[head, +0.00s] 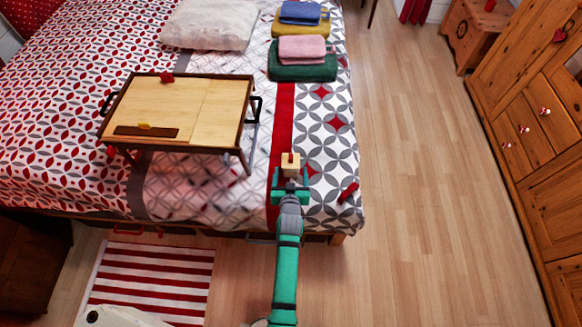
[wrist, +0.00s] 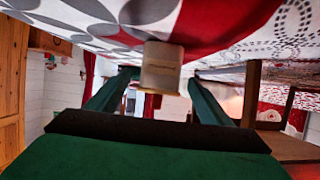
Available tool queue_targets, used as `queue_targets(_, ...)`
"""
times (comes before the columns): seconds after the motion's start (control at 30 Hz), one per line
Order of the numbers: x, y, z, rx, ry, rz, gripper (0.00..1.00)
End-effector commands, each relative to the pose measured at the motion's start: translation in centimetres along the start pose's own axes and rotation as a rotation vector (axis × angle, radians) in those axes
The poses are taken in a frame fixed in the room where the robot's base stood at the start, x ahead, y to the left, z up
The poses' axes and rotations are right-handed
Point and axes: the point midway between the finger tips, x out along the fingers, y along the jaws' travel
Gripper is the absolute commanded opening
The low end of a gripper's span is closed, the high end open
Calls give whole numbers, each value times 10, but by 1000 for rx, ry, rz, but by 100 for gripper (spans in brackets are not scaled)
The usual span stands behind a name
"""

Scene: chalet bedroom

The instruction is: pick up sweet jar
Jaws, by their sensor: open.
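A small beige, boxy thing, which I take for the sweet jar (head: 290,160), stands on the patterned bedspread near the bed's front edge. In the wrist view the same jar (wrist: 161,70) shows near the middle, with the bedspread at the top of the picture. My gripper (head: 290,180) is open just in front of the jar, in line with it. In the wrist view its two green fingers point toward the jar, one on each side, with gaps visible. I cannot tell how far the fingertips reach past its near face.
A wooden bed tray (head: 180,100) on legs stands on the bed to the left. A small red object (head: 348,192) lies right of my gripper. Folded towels (head: 302,72) lie farther back. The wooden floor (head: 420,200) right of the bed is clear.

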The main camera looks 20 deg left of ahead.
Motion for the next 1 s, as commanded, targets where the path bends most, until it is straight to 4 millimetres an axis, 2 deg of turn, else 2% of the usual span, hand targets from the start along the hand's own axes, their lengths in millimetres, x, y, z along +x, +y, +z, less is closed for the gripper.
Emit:
queue_targets(0.17, 11, 1, 0, -1, 0, 1, 73)
queue_targets(0.5, 52, 1, 0, -1, -1, 1, 73)
queue_targets(0.8, 55, -2, 0, -2, 0, -2, 73)
queue_targets(0.87, 55, -2, 0, -2, 0, -2, 62)
queue_targets(1.0, 55, -2, 0, -2, 0, -2, 28)
